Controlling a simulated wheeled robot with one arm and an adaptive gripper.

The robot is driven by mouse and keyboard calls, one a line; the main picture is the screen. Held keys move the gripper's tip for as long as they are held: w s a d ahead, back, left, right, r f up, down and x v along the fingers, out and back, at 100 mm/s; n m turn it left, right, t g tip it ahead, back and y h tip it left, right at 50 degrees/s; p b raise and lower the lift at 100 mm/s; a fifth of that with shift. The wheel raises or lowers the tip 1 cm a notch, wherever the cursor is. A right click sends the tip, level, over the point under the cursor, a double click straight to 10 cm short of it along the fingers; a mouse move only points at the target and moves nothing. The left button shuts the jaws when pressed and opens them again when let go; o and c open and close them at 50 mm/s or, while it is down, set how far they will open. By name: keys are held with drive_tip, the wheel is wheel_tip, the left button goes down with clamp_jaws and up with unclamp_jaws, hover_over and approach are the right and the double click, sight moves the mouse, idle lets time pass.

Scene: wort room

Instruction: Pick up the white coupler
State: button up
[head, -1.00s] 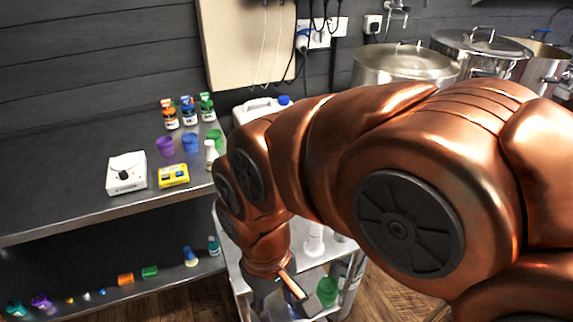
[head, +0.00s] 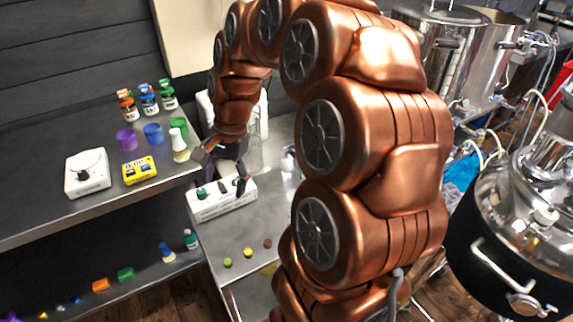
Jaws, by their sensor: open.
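My gripper (head: 231,184) is open, pointing down over a long white holder (head: 222,208) on the steel cart. Its dark fingers reach the holder's top, and I cannot tell whether they touch anything. A small green piece (head: 201,193) sits at the holder's left end. I cannot make out the white coupler for certain; the gripper and arm cover part of the holder and cart.
Three small round pieces, yellow-green (head: 227,263), yellow (head: 247,252) and brown (head: 267,243), lie on the cart in front. The bench at left holds a white scale (head: 88,173), a yellow box (head: 139,170), cups and bottles. A steel vessel (head: 520,225) stands right.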

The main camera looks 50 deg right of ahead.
drive_tip(key=w+d+f+m+t, duration=0.1)
drive_tip(key=w+d+m, duration=0.15)
drive_tip(key=d, duration=0.35)
drive_tip(key=w+d+f+m+t, duration=0.1)
drive_tip(key=w+d+f+m, duration=0.1)
drive_tip(key=d+m, duration=0.3)
drive_tip(key=m+t+b, duration=0.1)
drive_tip(key=m, duration=0.6)
hover_over(289, 157)
drive_tip(key=s+d, duration=0.2)
wheel_tip(289, 157, down, 4)
drive_tip(key=shift+p+x, duration=0.8)
drive_tip(key=shift+x, duration=3.05)
drive_tip(key=shift+a, duration=0.1)
drive_tip(key=c, duration=1.3)
drive_tip(key=shift+o, duration=0.2)
drive_tip(key=shift+w+r, duration=0.1)
drive_tip(key=shift+r, duration=0.05)
